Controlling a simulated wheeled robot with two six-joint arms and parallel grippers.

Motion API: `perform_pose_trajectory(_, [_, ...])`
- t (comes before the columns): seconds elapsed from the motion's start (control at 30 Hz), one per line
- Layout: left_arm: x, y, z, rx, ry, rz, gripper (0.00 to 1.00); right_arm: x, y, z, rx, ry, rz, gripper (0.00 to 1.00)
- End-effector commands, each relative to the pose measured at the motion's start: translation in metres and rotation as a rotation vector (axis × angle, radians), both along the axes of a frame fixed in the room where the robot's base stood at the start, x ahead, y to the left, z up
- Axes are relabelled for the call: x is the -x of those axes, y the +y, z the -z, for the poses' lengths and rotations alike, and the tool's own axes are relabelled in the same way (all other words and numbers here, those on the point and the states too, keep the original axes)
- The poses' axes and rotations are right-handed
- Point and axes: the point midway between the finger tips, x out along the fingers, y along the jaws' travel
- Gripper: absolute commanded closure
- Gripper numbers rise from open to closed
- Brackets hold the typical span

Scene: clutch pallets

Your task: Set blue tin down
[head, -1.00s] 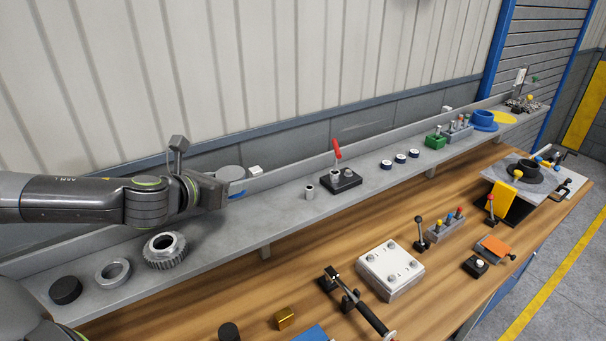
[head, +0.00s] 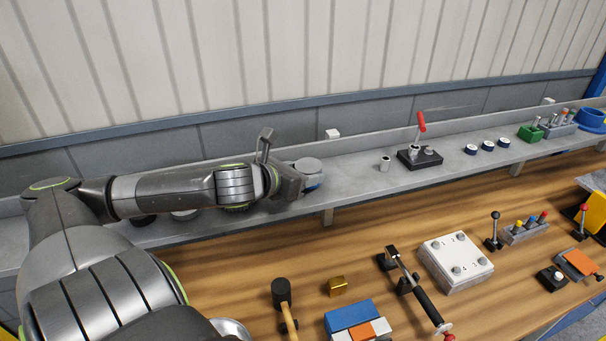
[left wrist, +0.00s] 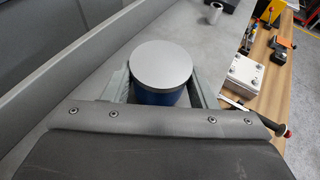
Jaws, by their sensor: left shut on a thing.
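The blue tin (left wrist: 159,97) has a grey lid and stands upright between the fingers of my left gripper in the left wrist view. In the head view its grey lid and a bit of blue side show at the tin (head: 309,166). My left gripper (head: 300,178) is shut on the tin, over the grey shelf (head: 355,184). I cannot tell whether the tin's bottom touches the shelf. My right gripper is not in view.
On the shelf to the right are a small metal cylinder (head: 385,163), a black block with a red lever (head: 420,158) and several dark-rimmed rings. The shelf just right of the tin is clear. A mallet (head: 281,295) and a white box (head: 455,260) are on the wooden bench below.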

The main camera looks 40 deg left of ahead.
Motion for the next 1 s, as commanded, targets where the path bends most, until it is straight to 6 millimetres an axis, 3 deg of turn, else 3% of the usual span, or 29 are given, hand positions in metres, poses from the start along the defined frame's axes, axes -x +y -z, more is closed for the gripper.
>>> perform_pose_trajectory(0.57, [-0.0001,-0.0004,0.0130,-0.003,-0.001,0.001,0.77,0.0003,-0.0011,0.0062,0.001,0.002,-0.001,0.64])
perform_pose_trajectory(0.6, [-0.0001,-0.0003,0.0113,-0.002,0.000,0.001,0.43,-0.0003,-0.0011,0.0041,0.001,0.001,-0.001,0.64])
perform_pose_trajectory(0.7, [0.0000,-0.0003,0.0112,-0.002,0.000,0.001,0.29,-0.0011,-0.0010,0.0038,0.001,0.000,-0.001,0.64])
perform_pose_trajectory(0.73, [0.0000,-0.0003,0.0113,-0.001,0.000,0.000,0.26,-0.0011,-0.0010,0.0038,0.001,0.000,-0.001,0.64])
perform_pose_trajectory(1.0, [0.0000,-0.0003,0.0108,-0.001,0.000,0.000,0.26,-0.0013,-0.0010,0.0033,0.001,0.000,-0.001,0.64])
